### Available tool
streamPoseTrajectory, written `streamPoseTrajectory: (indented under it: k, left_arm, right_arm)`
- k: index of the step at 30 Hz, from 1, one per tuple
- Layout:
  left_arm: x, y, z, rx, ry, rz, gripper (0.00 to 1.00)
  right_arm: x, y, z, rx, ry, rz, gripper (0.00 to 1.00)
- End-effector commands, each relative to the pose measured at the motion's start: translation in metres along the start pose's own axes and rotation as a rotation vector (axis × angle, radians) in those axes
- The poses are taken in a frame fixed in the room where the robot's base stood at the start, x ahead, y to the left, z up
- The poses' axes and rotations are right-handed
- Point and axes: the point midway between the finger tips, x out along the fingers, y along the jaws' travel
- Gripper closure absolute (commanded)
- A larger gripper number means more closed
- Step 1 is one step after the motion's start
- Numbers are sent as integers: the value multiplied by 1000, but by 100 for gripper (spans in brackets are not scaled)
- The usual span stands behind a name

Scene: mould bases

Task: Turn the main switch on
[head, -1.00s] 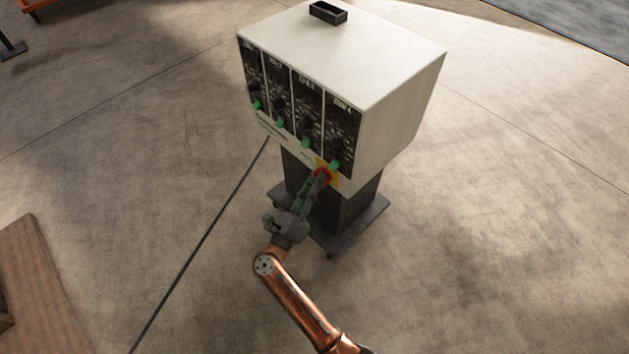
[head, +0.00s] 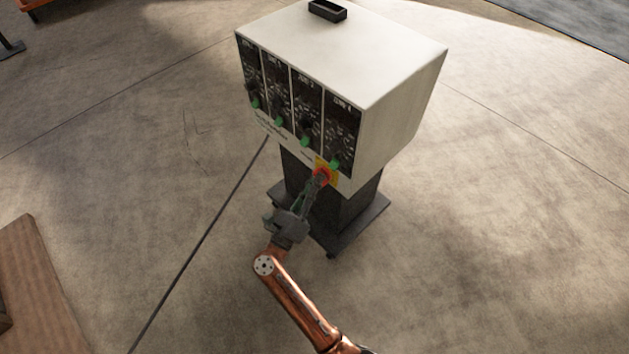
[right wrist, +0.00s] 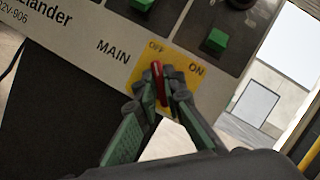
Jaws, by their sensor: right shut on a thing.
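The main switch is a red handle (right wrist: 158,84) on a yellow plate (right wrist: 141,74) marked OFF and ON, with MAIN printed beside it. In the right wrist view the handle's free end points towards the OFF mark. In the head view the red and yellow switch (head: 321,173) sits low on the front of a white cabinet (head: 350,50), at its right end. My right gripper (right wrist: 161,97) is shut on the red handle, one finger on each side. It also shows in the head view (head: 316,182). The handle's lower part is hidden between the fingers. My left gripper is out of view.
Above the switch are dark control panels (head: 340,130) with green rocker switches (right wrist: 216,40). The cabinet stands on a dark pedestal with a wide base (head: 345,237). A cable (head: 205,240) runs across the floor on the left. The floor around is mostly clear.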

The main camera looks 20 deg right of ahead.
Motion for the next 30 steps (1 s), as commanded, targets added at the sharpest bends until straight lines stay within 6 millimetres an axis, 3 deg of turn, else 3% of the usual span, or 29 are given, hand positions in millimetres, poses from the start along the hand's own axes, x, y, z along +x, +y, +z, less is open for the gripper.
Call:
streamPoseTrajectory:
  k: [1, 12, 30]
  left_arm:
    - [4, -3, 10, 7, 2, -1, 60]
    - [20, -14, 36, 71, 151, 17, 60]
    - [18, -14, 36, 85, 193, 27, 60]
  right_arm:
    - [-2, 4, -1, 17, 0, -4, 100]
    - [-3, 6, -1, 266, -2, -106, 100]
    - [-2, 2, 4, 797, -3, -324, 100]
